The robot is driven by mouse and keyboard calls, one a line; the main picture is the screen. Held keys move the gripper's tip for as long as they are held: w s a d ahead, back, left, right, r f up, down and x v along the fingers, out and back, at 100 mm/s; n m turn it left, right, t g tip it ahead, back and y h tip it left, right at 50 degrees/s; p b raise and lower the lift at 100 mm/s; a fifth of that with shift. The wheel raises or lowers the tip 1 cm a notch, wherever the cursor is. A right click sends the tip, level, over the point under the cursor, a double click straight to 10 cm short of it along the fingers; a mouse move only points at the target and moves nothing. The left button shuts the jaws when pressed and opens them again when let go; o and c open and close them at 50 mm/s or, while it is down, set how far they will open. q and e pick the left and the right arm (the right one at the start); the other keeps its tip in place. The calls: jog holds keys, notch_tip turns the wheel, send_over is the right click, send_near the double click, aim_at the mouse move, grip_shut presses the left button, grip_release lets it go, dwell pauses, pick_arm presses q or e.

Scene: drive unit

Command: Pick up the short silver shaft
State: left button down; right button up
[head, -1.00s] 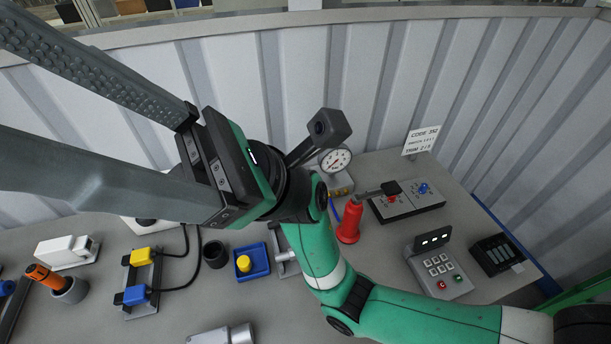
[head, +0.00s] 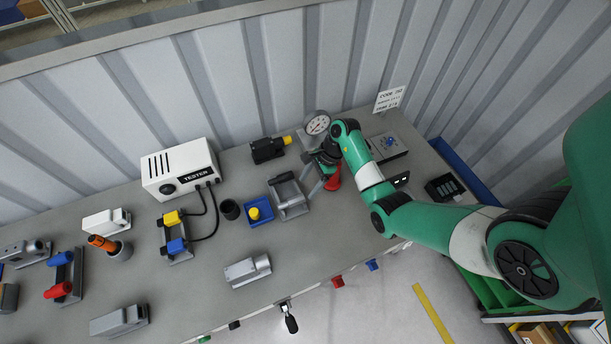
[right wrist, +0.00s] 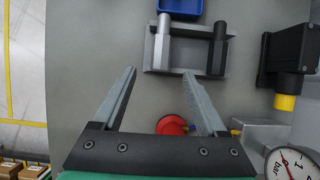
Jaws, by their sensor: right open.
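A silver shaft (right wrist: 161,42) lies in a grey holder (right wrist: 189,64), beside a dark shaft (right wrist: 218,48). The holder also shows in the head view (head: 296,209), left of my right gripper. My right gripper (right wrist: 159,73) is open and empty. Its fingertips point toward the holder and are apart from it. In the right wrist view the silver shaft lies beyond the gap between the fingers. In the head view my right gripper (head: 318,184) is partly covered by its own arm. My left gripper is not in view.
A dial gauge (head: 317,123) and a black motor with a yellow end (head: 267,150) stand toward the wall. A blue tray (head: 258,222) sits left of the holder. The table in front of the holder is clear.

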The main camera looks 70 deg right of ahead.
aim_at(299, 197)
jog(key=b+x, duration=0.7)
jog(key=x, duration=0.1)
jog(key=shift+w+f, duration=0.1)
jog(key=shift+f, duration=0.25)
jog(key=shift+w+a+f+b, duration=0.2)
jog(key=shift+f+b, duration=0.1)
jog(key=shift+b, duration=0.05)
grip_shut()
dwell(0.4)
notch_tip(299, 197, up, 7)
jog(key=p, duration=0.8)
jog(key=shift+r, duration=0.2)
jog(key=shift+f, duration=0.1)
